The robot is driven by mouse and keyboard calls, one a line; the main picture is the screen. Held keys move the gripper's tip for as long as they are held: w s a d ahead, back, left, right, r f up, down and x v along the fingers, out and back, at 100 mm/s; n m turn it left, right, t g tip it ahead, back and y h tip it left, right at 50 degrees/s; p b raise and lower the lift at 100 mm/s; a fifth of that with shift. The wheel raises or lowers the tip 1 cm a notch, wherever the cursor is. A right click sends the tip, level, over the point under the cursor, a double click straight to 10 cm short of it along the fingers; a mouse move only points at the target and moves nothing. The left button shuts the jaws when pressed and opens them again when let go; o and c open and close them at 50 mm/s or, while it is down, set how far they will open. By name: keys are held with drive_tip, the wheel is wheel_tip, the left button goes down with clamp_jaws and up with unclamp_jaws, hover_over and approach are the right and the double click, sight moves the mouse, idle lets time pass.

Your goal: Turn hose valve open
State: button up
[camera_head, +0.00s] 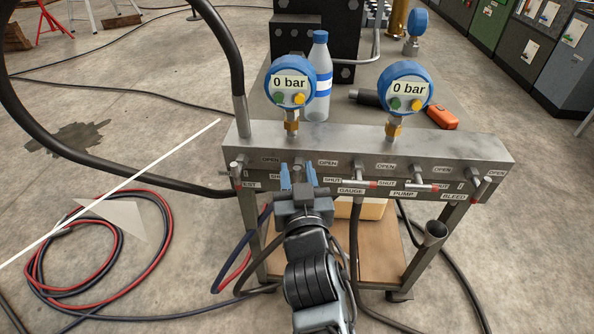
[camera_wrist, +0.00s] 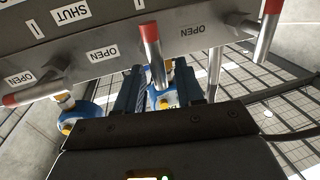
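A grey metal manifold (camera_head: 355,150) carries a row of lever valves with OPEN and SHUT labels. TEST, GAUGE, PUMP and BLEED name plates can be read; the plate behind my gripper is hidden, so I cannot read the hose label. My gripper (camera_head: 298,174) is in front of the manifold, between the TEST and GAUGE valves, with its blue fingers apart. In the wrist view, my gripper (camera_wrist: 158,75) is open, and a red-tipped metal lever (camera_wrist: 152,55) shows at the gap between the fingers. I cannot tell if they touch.
Two blue gauges (camera_head: 290,84) (camera_head: 403,87) reading 0 bar stand on top of the manifold. The GAUGE lever (camera_head: 353,181) is close to the right. A thick black hose (camera_head: 225,50) rises at the left end. Coiled red and blue hoses (camera_head: 95,250) lie on the floor.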

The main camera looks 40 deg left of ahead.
drive_tip(key=shift+w+a, duration=0.35)
clamp_jaws()
